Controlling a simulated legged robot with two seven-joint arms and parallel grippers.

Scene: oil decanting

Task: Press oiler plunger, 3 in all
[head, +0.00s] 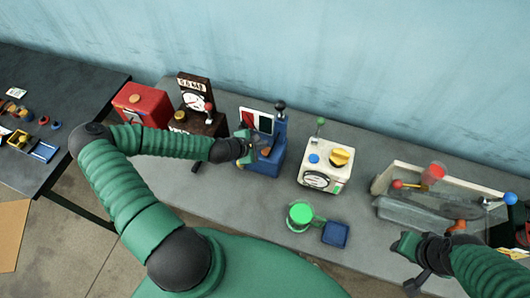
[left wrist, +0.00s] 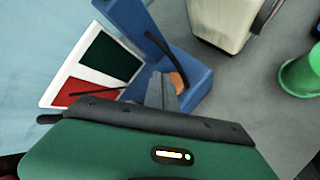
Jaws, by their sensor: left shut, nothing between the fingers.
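A blue device (head: 281,140) with a black-knobbed lever and a red, white and dark panel stands on the grey bench. In the left wrist view, the same blue device (left wrist: 190,55) shows a copper-coloured round part (left wrist: 177,82) low on its body, which may be the plunger. My left gripper (head: 258,148) is shut and empty at the front of the blue device. Its fingertips (left wrist: 162,92) overlap the edge of the copper-coloured part; I cannot tell whether they touch. My right gripper (head: 422,265) is over the front edge at the right, its jaws unclear.
A white box (head: 318,178) with a yellow knob stands right of the blue device. A red can (head: 139,103) and a brown gauge box (head: 207,122) stand left. A grey trough (head: 420,210) is at right.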

